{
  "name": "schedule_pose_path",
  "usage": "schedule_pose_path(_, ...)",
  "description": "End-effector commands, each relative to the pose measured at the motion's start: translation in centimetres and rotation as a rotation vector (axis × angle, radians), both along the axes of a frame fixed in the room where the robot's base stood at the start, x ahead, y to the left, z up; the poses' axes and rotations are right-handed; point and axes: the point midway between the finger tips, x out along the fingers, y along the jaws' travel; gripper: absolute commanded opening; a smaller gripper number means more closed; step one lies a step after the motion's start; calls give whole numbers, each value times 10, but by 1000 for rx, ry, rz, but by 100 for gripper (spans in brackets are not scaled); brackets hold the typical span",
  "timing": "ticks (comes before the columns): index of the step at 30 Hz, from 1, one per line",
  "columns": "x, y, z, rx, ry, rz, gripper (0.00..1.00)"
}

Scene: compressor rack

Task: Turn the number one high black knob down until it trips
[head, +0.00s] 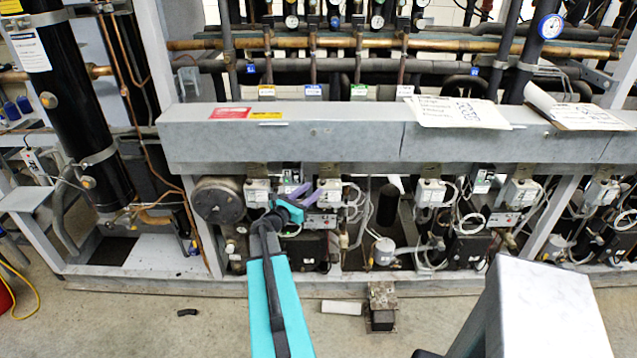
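My gripper (312,190) has purple fingers at the end of my teal arm. It reaches into the opening below the grey beam, in front of the left group of pressure controls. The two fingers look apart, with nothing visible between them. A pale control box (257,192) is just left of the gripper, and another control box (330,193) is just right of it, close to the fingertips. The number one high black knob cannot be made out; it is too small or hidden behind the fingers. I cannot tell whether the fingers touch anything.
The grey beam (290,148) runs across just above the gripper. A round grey compressor end (218,200) stands at left. Cables and more control boxes (430,192) fill the right. A loose block (381,305) and a white piece (342,308) lie on the floor in front.

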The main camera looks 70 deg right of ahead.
Motion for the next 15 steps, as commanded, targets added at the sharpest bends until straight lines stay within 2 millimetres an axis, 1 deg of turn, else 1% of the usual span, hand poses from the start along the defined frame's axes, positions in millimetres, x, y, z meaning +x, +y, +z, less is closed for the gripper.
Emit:
schedule_pose_path(1, -1, -8, 1, 1, 0, -1, 38)
schedule_pose_path(6, -6, -25, 1, 0, 0, -1, 38)
schedule_pose_path(12, -9, -40, 0, 0, 0, 1, 38)
schedule_pose_path(15, -11, -44, 0, 0, 0, 0, 38)
